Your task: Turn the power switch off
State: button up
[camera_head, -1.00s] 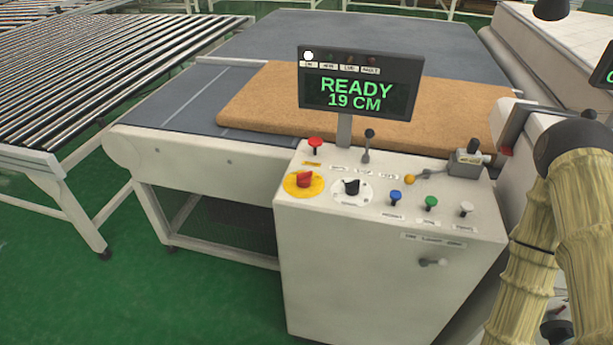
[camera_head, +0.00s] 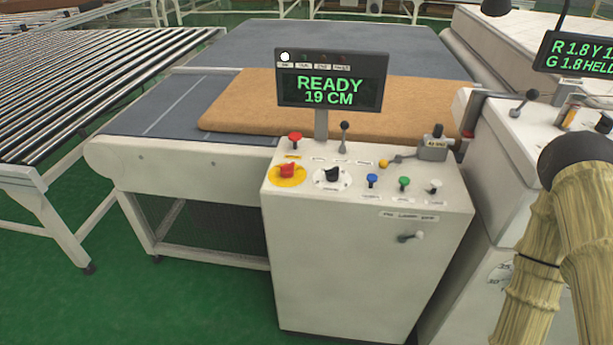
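A white control cabinet (camera_head: 350,250) stands in the middle of the view. On its top left is a red rotary switch (camera_head: 287,171) on a yellow round plate (camera_head: 290,181), which looks like the power switch. A black rotary knob (camera_head: 332,174) on a white dial sits to its right. The display (camera_head: 331,82) above reads READY 19 CM, with a white lamp (camera_head: 285,57) lit at its upper left. My arm, in a tan sleeve, shows at the right edge. My gripper is outside the view.
The cabinet top also carries a red push button (camera_head: 295,138), a black lever (camera_head: 344,134), and blue (camera_head: 372,181), green (camera_head: 404,183) and white (camera_head: 435,186) buttons. A brown mattress (camera_head: 300,100) lies on the conveyor behind. Green floor (camera_head: 180,300) is open at front left.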

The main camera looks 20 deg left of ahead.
aim_at(286, 170)
jog(key=z, duration=0.45)
jog(key=k, duration=1)
jog(key=u, duration=0.4)
jog(key=i, duration=0.65)
jog(key=u, duration=0.7)
